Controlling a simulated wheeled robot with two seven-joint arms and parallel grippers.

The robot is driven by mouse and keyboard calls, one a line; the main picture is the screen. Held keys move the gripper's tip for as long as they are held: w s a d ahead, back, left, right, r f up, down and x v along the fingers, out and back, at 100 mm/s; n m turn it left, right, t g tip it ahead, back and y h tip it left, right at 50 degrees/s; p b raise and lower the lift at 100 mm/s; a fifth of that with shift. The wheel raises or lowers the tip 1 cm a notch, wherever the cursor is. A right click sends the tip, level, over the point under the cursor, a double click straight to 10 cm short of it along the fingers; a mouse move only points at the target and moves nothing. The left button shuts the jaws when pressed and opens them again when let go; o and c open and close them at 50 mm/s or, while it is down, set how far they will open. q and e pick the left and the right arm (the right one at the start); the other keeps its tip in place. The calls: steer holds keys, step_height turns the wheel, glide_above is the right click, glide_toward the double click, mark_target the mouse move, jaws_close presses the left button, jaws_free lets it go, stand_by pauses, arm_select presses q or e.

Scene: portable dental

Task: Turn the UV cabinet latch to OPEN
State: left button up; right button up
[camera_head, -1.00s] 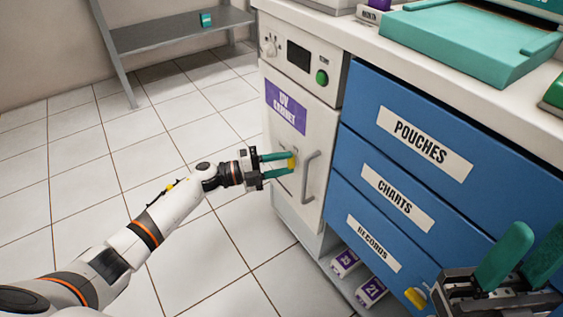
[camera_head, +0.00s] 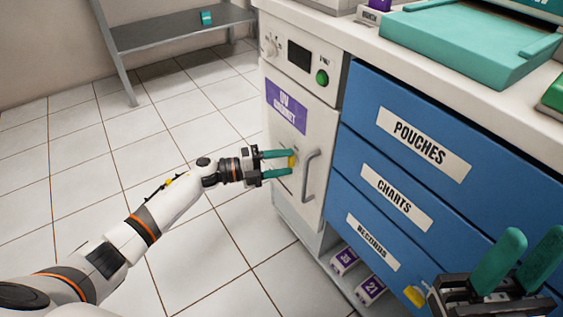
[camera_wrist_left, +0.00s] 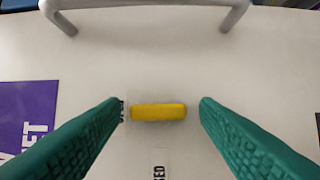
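The UV cabinet (camera_head: 290,170) is white, with a purple label, and its door is shut. Its yellow latch (camera_head: 292,160) is a short bar left of the door handle; it also shows in the left wrist view (camera_wrist_left: 158,112). There the bar lies crosswise between the fingertips. A label ending in "SED" (camera_wrist_left: 159,172) is below it; another by the left fingertip is mostly hidden. My left gripper (camera_head: 290,163) is open around the latch, its green fingers on either side with a small gap at each end. My right gripper (camera_head: 537,238) is open and empty at lower right.
The grey door handle (camera_head: 310,175) stands out just right of the latch. Blue drawers (camera_head: 385,135) are to the right, under a counter with a teal tray (camera_head: 470,45). Boxes (camera_head: 368,290) sit on a low shelf. The tiled floor at left is clear.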

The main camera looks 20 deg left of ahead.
arm_select(q)
steer(key=shift+a, duration=0.1)
steer(key=shift+s+a, duration=0.25)
steer(key=p+v, duration=0.2)
steer(key=v, duration=0.9)
steer(key=shift+a+p, duration=0.1)
steer(key=shift+p, duration=0.3)
steer(key=shift+a, duration=0.1)
